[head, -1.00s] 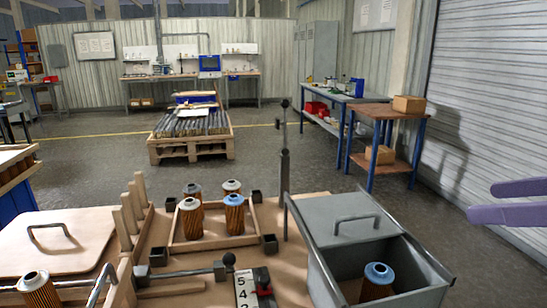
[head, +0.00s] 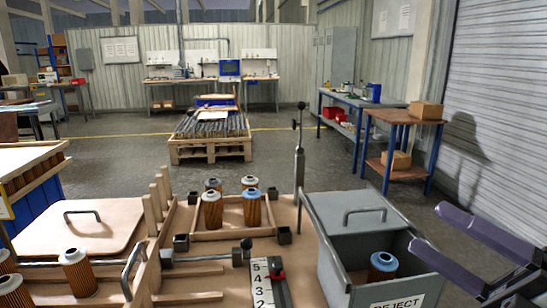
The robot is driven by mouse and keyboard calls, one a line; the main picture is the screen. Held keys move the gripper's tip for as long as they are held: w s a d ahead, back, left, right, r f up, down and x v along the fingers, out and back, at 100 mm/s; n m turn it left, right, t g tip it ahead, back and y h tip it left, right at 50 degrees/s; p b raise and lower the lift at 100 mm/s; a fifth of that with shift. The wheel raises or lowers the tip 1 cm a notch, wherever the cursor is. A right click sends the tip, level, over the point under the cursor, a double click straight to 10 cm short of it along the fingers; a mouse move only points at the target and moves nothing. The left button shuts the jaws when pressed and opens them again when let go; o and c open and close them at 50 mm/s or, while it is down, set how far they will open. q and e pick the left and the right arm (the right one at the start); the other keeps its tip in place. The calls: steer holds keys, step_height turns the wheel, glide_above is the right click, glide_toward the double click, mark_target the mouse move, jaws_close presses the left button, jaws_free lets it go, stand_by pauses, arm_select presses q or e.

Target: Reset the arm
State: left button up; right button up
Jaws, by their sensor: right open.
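My right gripper (head: 453,240) is at the right edge in the head view. Its two purple fingers are apart with nothing between them, to the right of the grey reject bin (head: 335,284). One cartridge with a blue cap (head: 383,266) stands inside that bin. Several filter cartridges (head: 212,210) with white or blue caps stand in a wooden frame (head: 237,231) at the middle of the bench. More white-capped cartridges (head: 78,272) stand at the lower left. My left gripper is not in view.
A wooden lid with a handle (head: 80,232) lies at the left. A lever on an upright post (head: 299,160) stands behind the bin. A numbered scale (head: 263,284) is at the front. A pallet (head: 210,149) and side tables (head: 402,119) stand beyond, with open floor between.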

step_height(320, 180, down, 25)
steer(key=d+m+t+h, duration=0.25)
steer(key=m+h, duration=1.05)
steer(key=m, duration=0.9)
steer(key=s+a+f+m+g, duration=0.3)
steer(key=s+a+f, duration=0.3)
steer(key=f, duration=0.5)
steer(key=s+a+f+m+g, duration=0.3)
steer(key=s+a+f+g, duration=0.2)
steer(key=s+a+f, duration=0.2)
step_height(320, 180, down, 4)
steer(key=shift+s+a+f+m+g, duration=0.25)
steer(key=shift+s+m+g, duration=0.15)
steer(key=shift+s, duration=0.7)
